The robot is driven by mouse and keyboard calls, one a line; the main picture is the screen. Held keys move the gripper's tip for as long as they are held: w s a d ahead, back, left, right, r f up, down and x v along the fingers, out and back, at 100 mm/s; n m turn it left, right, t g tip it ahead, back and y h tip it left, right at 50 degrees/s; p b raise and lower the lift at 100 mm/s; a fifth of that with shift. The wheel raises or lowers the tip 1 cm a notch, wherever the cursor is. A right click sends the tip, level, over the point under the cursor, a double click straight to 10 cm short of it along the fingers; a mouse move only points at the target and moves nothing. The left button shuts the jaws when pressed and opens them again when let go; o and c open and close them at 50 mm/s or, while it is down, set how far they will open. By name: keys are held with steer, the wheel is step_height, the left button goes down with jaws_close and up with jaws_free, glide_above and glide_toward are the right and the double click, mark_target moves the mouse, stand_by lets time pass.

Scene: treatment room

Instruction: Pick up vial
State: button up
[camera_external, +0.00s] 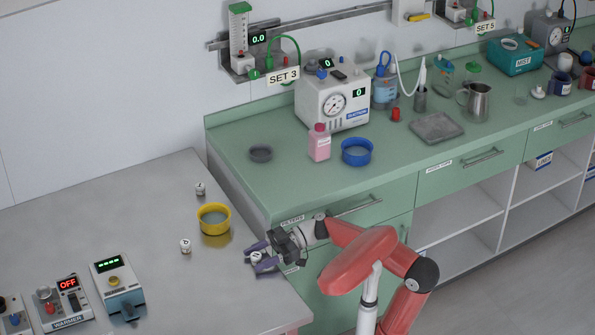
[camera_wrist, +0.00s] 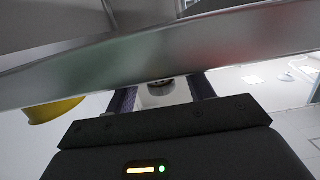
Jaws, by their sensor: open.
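A small white vial (camera_external: 256,257) with a dark mark is near the right edge of the metal table (camera_external: 110,215). My gripper (camera_external: 259,258) is open, with its purple fingers on either side of this vial. In the wrist view, the vial (camera_wrist: 160,94) shows pale between the two dark fingers, partly hidden by the gripper body. Whether the fingers touch it I cannot tell. Two similar vials stand on the metal table: one (camera_external: 200,188) behind the yellow bowl (camera_external: 215,216), one (camera_external: 185,246) in front and left of it.
A green counter (camera_external: 225,150) adjoins the table at the right, with a pink bottle (camera_external: 319,143) and a blue bowl (camera_external: 357,152). A warmer (camera_external: 66,302) and another device (camera_external: 117,285) stand at the table's front left. The table's edge (camera_wrist: 230,40) crosses the wrist view.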

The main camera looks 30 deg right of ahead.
steer(key=shift+a+f, duration=0.1)
steer(key=shift+a, duration=0.4)
steer(key=c, duration=1)
